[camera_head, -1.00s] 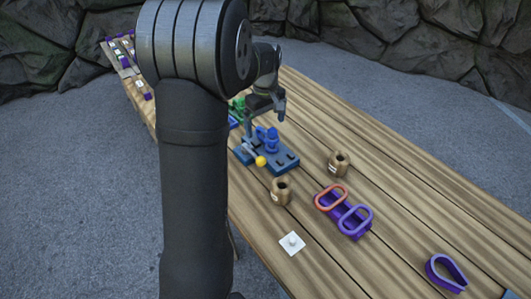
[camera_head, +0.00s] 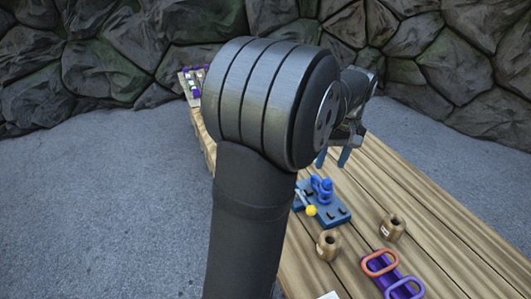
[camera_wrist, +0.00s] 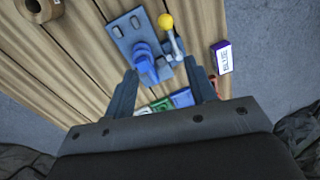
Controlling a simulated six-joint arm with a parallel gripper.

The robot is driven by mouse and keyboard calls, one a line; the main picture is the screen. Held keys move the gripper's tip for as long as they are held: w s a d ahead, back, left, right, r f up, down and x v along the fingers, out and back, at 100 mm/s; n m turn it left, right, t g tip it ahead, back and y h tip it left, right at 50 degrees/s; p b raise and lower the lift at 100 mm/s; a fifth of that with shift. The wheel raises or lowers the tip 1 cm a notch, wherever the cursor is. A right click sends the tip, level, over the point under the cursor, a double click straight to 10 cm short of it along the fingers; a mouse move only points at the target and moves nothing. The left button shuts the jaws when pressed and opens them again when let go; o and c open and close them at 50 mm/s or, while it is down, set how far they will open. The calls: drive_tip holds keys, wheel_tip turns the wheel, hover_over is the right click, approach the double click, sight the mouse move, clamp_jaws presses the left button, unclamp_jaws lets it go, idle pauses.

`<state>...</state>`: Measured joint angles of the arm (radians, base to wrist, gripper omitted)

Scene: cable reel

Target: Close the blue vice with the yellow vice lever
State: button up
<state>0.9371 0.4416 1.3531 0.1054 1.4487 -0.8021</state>
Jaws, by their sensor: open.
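The blue vice (camera_head: 321,188) stands on a dark blue base plate (camera_head: 338,214) on the wooden table. Its lever has a grey arm and a yellow knob (camera_head: 311,210), at the plate's near left side. In the wrist view the vice body (camera_wrist: 146,64) shows between my fingertips, with the grey lever arm (camera_wrist: 177,46) and yellow knob (camera_wrist: 165,21) beside it. My gripper (camera_head: 333,158) is open and empty, raised above the table beyond the vice, apart from the lever in the head view. I cannot tell whether the vice jaws touch.
Two wooden cylinders (camera_head: 328,245) (camera_head: 391,227) stand nearer on the table (camera_head: 440,235). In the wrist view, a box labelled BLUE (camera_wrist: 221,57) lies by the table edge, with green (camera_wrist: 160,104) and blue (camera_wrist: 182,97) pieces below.

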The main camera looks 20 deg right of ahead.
drive_tip(key=s, duration=0.1)
approach(313, 207)
drive_tip(key=shift+y, duration=0.3)
drive_tip(key=f, duration=0.3)
drive_tip(key=a+f, duration=0.1)
drive_tip(key=f, duration=0.5)
drive_tip(key=shift+w+a+f, duration=0.1)
drive_tip(key=shift+a+f, duration=0.05)
drive_tip(key=shift+f, duration=0.25)
drive_tip(key=shift+m, duration=0.3)
clamp_jaws()
